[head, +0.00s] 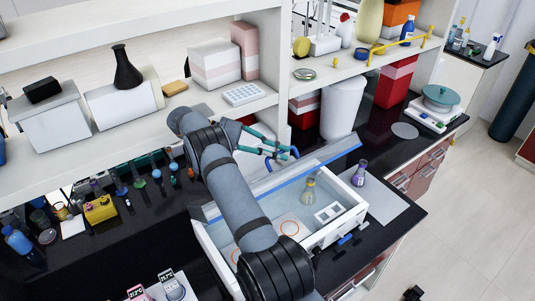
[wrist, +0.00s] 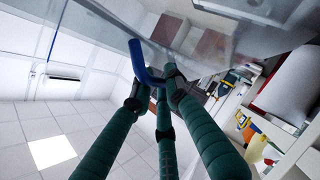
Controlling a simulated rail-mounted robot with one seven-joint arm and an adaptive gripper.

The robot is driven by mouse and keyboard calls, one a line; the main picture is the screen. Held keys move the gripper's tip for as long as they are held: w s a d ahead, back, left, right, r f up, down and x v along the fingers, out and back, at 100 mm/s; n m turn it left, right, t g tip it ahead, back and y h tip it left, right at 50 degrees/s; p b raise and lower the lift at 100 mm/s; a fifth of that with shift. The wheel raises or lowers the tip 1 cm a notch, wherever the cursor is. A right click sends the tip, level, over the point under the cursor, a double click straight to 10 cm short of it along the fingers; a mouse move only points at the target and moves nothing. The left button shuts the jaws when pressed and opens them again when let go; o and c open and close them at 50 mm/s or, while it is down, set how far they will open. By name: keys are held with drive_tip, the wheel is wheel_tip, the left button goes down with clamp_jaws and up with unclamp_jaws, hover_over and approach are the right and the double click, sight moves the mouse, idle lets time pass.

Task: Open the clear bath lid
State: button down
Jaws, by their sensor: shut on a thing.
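The white bath (head: 347,226) stands on the dark bench, its inside in view from above. Its clear lid (head: 334,153) is raised and tilted up along the back side, with a blue strip at its lower part. My gripper (head: 286,153) is at the lid's upper edge, behind the bath. Its green fingers are shut on the blue lid handle (wrist: 146,62), which shows between the fingertips in the wrist view. My arm hides the left part of the bath and some of the lid.
A flask (head: 309,191) and a white rack (head: 328,213) are in the bath. A purple flask (head: 358,175) stands to its right. The shelf (head: 215,112) with boxes is close behind my arm. A white cylinder (head: 342,107) stands behind the lid.

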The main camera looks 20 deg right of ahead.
drive_tip(key=shift+w+a, duration=0.15)
drive_tip(key=shift+w, duration=0.05)
drive_tip(key=c, duration=1.9)
unclamp_jaws()
drive_tip(key=shift+c, duration=0.2)
drive_tip(key=shift+s+f+b, duration=0.1)
drive_tip(key=shift+s+b, duration=0.05)
drive_tip(key=shift+b, duration=0.15)
